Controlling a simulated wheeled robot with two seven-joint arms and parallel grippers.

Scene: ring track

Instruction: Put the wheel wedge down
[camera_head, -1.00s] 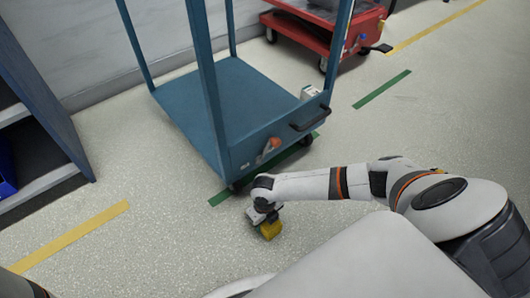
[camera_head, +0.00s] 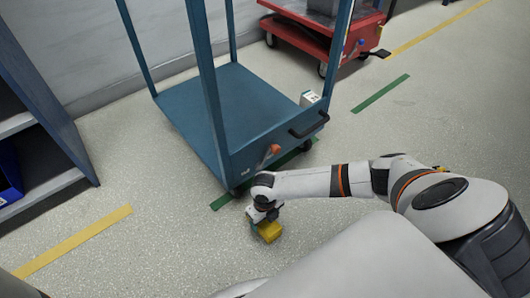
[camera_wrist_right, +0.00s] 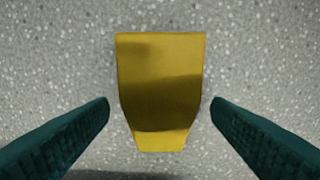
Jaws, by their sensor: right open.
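The yellow wheel wedge (camera_head: 270,232) is low at the floor in front of the blue cart, just below my right wrist. In the right wrist view the wedge (camera_wrist_right: 160,85) lies between the two dark green fingers of my right gripper (camera_wrist_right: 160,103). The fingers are open, with a gap on each side of the wedge, and grey floor shows around it. In the head view the right gripper (camera_head: 264,220) is small and partly hidden by my own wrist. My left gripper is out of view.
The blue cart (camera_head: 235,105) stands just beyond my right gripper, with a white box (camera_head: 309,98) and a black handle (camera_head: 310,125). A red cart (camera_head: 310,35) is behind it. A blue shelf (camera_head: 45,110) stands left. Floor around the wedge is clear.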

